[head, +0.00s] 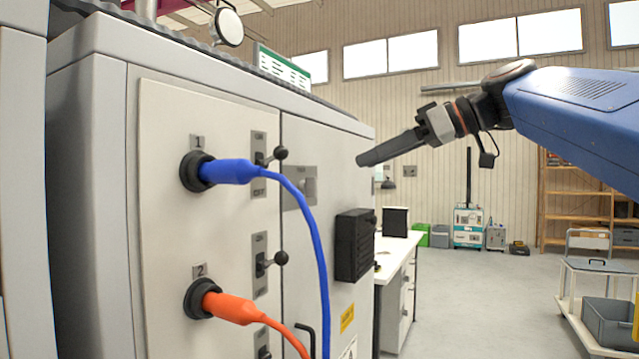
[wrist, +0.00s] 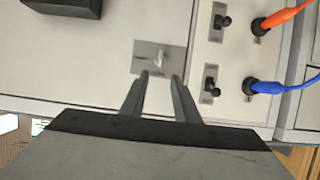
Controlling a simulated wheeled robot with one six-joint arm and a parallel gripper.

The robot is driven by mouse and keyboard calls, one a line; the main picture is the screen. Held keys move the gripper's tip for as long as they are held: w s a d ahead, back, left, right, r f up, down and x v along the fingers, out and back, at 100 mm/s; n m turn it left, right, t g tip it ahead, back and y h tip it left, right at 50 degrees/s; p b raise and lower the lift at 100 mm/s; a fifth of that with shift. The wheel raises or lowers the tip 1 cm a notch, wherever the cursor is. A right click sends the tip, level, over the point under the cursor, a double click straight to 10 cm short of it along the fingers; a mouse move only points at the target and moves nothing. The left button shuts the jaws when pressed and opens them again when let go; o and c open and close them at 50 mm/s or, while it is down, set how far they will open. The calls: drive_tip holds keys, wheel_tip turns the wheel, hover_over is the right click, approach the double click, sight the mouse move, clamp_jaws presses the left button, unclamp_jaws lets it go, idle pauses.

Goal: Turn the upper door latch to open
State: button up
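The upper door latch is a light grey handle (head: 308,188) on a square grey plate (head: 291,197) on the cabinet door (head: 325,150). In the wrist view the latch handle (wrist: 160,58) stands on its plate (wrist: 142,54), just beyond my fingertips and roughly in line with the gap between them. My gripper (head: 362,160) is in front of the door, to the right of the latch in the head view, apart from it. In the wrist view my gripper (wrist: 160,76) has its two fingers apart, with nothing between them.
A blue plug (head: 232,171) and an orange plug (head: 235,308) sit in sockets left of the latch, their cables hanging near the door. Black-knobbed levers (head: 281,153) stand out beside them. A black box (head: 354,245) juts from the door below.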

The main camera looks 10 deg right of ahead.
sight(317, 183)
drive_tip(key=shift+x, duration=6.65)
clamp_jaws()
